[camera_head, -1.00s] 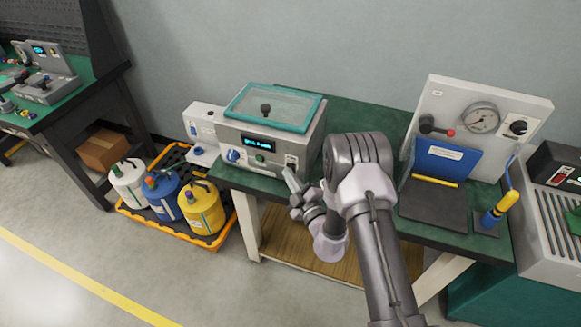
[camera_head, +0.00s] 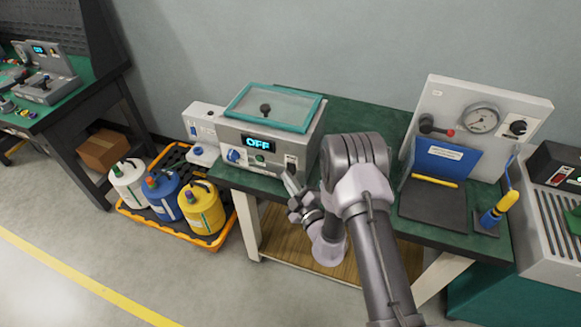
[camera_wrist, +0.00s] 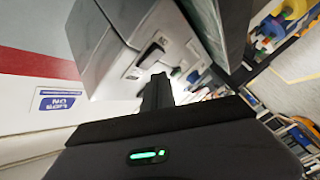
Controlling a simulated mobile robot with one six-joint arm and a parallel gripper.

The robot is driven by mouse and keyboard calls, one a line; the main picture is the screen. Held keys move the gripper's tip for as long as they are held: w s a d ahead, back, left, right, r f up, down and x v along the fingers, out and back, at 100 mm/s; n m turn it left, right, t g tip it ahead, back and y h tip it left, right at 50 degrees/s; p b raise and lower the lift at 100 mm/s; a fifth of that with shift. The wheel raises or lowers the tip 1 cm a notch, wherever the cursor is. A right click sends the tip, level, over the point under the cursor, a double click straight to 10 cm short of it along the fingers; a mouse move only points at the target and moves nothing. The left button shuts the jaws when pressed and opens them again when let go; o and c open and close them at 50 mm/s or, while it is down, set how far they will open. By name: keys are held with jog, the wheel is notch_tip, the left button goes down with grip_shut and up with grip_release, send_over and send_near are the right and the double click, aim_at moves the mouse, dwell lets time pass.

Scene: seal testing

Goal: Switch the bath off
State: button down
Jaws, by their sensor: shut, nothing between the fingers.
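The bath (camera_head: 231,140) is a light grey box with a teal-rimmed clear lid (camera_head: 275,107) on the green bench. Its lit display (camera_head: 258,144) reads OFF, with a blue knob (camera_head: 233,156) and a small green button (camera_head: 260,158) below. A dark rocker switch (camera_head: 291,162) sits at the right of its front. My gripper (camera_head: 288,175) is just in front of that corner. In the wrist view the shut, empty fingers (camera_wrist: 157,90) point towards the black rocker (camera_wrist: 151,54) on the grey panel; I cannot tell whether they touch it.
White, blue (camera_head: 168,199) and yellow jugs stand in an orange-rimmed tray on the floor at left. Right of my arm, the bench holds a gauge panel (camera_head: 455,103), a blue folder (camera_head: 440,158) and a dark pad (camera_head: 432,205). The floor in front is clear.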

jog(key=shift+s+a+f, duration=0.1)
jog(key=shift+s+a, duration=0.2)
jog(key=shift+s, duration=0.5)
jog(key=shift+s+a+f, duration=0.1)
jog(key=shift+s+a, duration=0.15)
jog(key=shift+s, duration=0.5)
jog(key=shift+s+a+f, duration=0.1)
jog(key=shift+s+a, duration=0.2)
jog(key=shift+s, duration=0.5)
